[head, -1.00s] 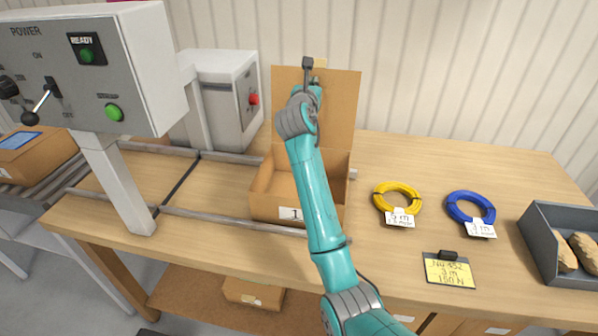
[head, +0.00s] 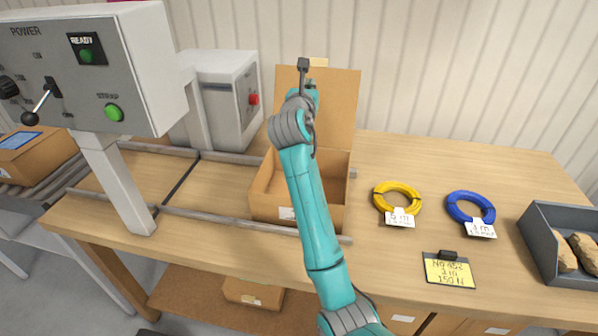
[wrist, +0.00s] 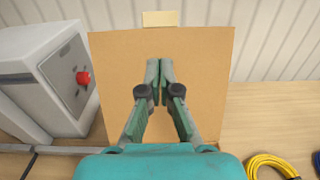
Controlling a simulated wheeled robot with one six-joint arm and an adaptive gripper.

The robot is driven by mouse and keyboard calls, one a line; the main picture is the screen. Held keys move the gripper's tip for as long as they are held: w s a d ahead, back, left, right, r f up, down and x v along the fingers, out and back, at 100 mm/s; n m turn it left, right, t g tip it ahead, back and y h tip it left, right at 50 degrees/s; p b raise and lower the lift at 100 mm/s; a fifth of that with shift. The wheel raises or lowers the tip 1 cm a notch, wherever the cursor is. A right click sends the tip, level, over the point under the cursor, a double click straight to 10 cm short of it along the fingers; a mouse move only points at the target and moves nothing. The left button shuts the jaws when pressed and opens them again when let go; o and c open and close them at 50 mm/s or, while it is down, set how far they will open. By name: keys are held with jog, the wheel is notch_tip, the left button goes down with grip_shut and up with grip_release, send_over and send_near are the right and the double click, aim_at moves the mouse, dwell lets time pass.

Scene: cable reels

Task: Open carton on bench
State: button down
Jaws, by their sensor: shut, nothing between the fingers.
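The carton (head: 268,190) sits on the bench (head: 400,160) between the rails, with its lid (head: 341,100) standing up at the back and its inside showing. In the wrist view the lid (wrist: 205,80) fills the middle, with a pale tab (wrist: 160,18) at its top edge. My gripper (wrist: 160,68) is shut and empty in front of the lid's face; I cannot tell whether its tips touch it. In the head view my arm crosses the carton and hides part of it and the fingertips.
A grey machine with a red button (head: 253,99) stands left of the carton, close to the lid. A power panel (head: 85,70) stands at the front left. Yellow (head: 397,198) and blue (head: 471,208) cable coils, a yellow note (head: 449,272) and a grey bin (head: 548,245) lie to the right.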

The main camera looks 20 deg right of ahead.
jog(key=r+v, duration=0.1)
jog(key=v, duration=0.6)
jog(key=shift+r, duration=0.35)
jog(key=shift+s+a, duration=0.1)
